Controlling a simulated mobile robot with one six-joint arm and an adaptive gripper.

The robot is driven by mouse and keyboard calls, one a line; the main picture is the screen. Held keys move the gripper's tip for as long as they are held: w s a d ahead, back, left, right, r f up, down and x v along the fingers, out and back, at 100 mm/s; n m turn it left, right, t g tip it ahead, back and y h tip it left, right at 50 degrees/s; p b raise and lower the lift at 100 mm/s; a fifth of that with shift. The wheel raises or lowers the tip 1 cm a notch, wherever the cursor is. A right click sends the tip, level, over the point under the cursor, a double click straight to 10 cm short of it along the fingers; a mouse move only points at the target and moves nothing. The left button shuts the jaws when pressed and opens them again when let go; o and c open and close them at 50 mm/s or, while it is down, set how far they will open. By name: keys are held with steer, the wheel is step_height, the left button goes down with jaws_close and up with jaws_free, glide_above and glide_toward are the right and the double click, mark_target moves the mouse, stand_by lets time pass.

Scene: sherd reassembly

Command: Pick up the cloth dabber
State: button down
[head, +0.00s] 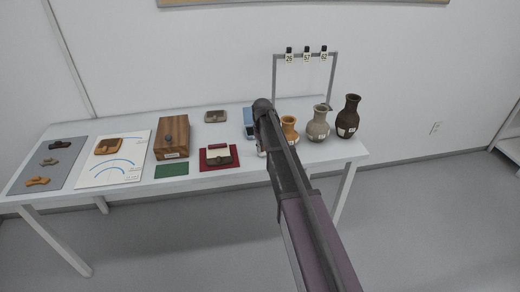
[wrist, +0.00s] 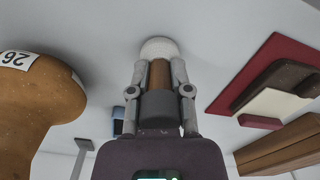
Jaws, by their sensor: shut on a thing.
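The cloth dabber (wrist: 158,47) shows in the wrist view as a round white head on a brown wooden handle (wrist: 160,74). My gripper (wrist: 158,72) is shut on the handle, one finger on each side. The white head points away from my gripper, towards the pale table top; I cannot tell whether it touches. In the head view my arm covers most of the gripper and the dabber, between the blue box and the orange jar.
A blue box (head: 248,117), red mat (head: 205,164), wooden box (head: 172,135) and green mat (head: 172,170) lie left.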

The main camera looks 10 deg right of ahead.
step_height(320, 180, up, 3)
steer(key=p, duration=0.3)
steer(key=shift+r, duration=0.2)
steer(key=shift+s+r+p, duration=0.25)
steer(key=shift+r+p, duration=0.05)
steer(key=shift+p, duration=0.2)
steer(key=s+d+p, duration=0.1)
steer(key=s, duration=1.4)
steer(key=shift+s+r, duration=0.25)
steer(key=shift+r, duration=0.2)
steer(key=shift+d, duration=0.1)
steer(key=shift+w, duration=0.1)
